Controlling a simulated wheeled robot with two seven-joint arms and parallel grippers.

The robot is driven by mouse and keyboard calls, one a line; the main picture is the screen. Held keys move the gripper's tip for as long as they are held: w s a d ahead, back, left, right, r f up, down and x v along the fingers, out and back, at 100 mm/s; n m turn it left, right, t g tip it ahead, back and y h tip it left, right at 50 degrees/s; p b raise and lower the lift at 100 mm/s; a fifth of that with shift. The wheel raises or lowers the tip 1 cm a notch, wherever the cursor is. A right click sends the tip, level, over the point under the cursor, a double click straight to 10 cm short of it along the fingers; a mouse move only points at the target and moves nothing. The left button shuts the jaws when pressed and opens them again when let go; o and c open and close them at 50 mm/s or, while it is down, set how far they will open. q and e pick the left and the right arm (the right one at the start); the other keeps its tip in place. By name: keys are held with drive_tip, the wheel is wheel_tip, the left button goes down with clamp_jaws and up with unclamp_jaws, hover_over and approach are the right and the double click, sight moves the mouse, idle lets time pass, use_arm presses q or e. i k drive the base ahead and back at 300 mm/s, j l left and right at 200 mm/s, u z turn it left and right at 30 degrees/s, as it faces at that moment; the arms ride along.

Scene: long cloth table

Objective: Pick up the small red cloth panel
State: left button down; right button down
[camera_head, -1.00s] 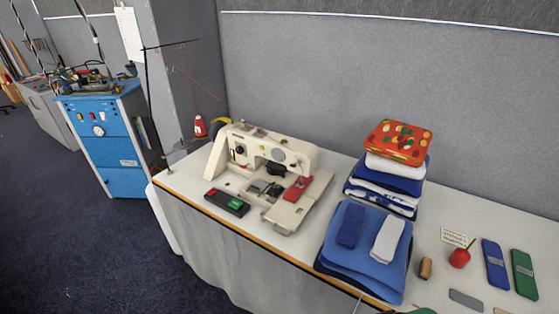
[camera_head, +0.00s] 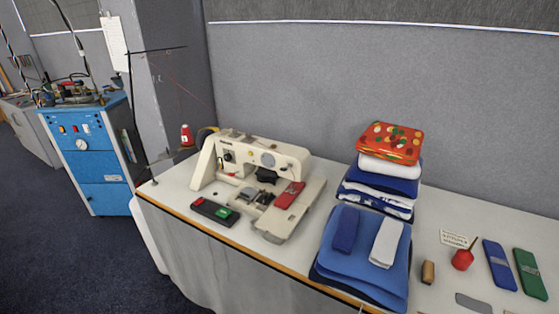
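A small red cloth panel (camera_head: 289,195) lies on the flat bed of the cream sewing machine (camera_head: 263,157), just right of the needle area. It looks flat and narrow, tilted up towards the right. Neither of my grippers shows in the head view, so I cannot see whether they are open or shut.
A black control box with red and green buttons (camera_head: 215,211) sits left of the machine bed. Folded blue cloths (camera_head: 362,262) and a taller cloth stack (camera_head: 385,172) stand to the right. Further right are a red pincushion-like item (camera_head: 463,259), a blue panel (camera_head: 499,264) and a green panel (camera_head: 530,273).

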sight(284, 201)
drive_tip(key=i+j+z, duration=0.3)
drive_tip(key=j+z, duration=0.3)
drive_tip(key=i+j+z, duration=0.15)
drive_tip(key=j+z, duration=0.15)
